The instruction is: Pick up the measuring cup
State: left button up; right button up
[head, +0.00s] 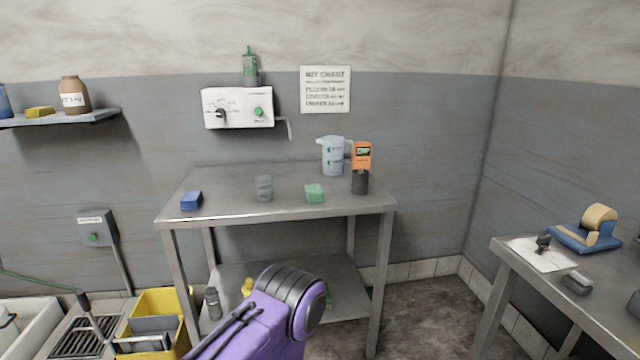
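The measuring cup (332,157) is a pale blue, translucent jug with a handle. It stands upright at the back right of the steel table (235,208), against the grey wall. An orange and dark handheld device (361,168) stands just to its right and slightly in front, close to the handle. I cannot tell whether the two touch. Neither of my grippers shows in the head view.
On the tabletop are a blue block (191,200), a grey-green container (264,188) and a green block (314,193). A white control box (238,107) hangs on the wall above. A second table (600,292) stands at right; bare floor lies between the tables.

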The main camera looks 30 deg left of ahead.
aim_at(263, 183)
jog(key=u, duration=0.1)
jog(key=i, duration=0.95)
jog(key=u, duration=0.55)
